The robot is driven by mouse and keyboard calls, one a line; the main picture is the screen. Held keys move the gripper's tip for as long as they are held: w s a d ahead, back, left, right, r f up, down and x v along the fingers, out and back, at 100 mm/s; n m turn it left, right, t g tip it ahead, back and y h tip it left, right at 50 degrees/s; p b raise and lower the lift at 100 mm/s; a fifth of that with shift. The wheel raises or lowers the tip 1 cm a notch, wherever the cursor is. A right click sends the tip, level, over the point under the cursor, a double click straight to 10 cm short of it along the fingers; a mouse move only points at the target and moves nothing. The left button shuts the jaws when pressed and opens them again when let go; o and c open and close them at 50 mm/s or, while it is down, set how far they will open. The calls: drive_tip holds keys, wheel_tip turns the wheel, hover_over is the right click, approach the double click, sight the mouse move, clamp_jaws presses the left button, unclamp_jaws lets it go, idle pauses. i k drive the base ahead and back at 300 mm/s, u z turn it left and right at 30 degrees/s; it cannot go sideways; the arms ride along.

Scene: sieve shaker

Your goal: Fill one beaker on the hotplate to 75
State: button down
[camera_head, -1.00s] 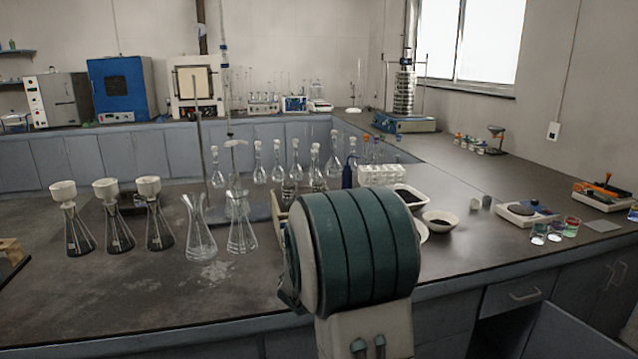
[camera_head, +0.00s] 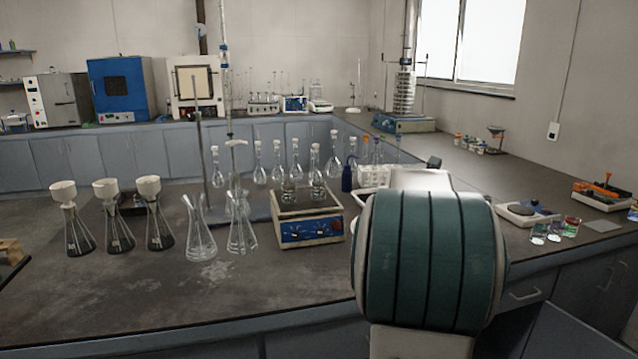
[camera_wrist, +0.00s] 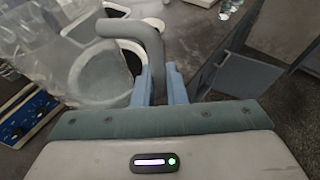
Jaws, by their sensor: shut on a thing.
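The hotplate (camera_head: 308,232), a pale box with a blue front panel and knobs, stands mid-bench. Two small glass beakers, a left one (camera_head: 290,192) and a right one (camera_head: 317,188), appear on its top; their fill level is too small to read. In the wrist view, the hotplate's blue panel (camera_wrist: 22,112) shows at the left edge. My gripper (camera_wrist: 160,80) is shut on the grey curved handle (camera_wrist: 128,28) of what looks like a clear jug (camera_wrist: 45,30), blurred, at the upper left. In the head view my arm hides the gripper and jug.
Two empty glass flasks, one (camera_head: 200,235) and another (camera_head: 241,232), stand left of the hotplate beside a burette stand (camera_head: 203,160). Volumetric flasks (camera_head: 258,165) stand behind.

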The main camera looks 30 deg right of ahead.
sight(318, 193)
drive_tip(key=i, duration=1)
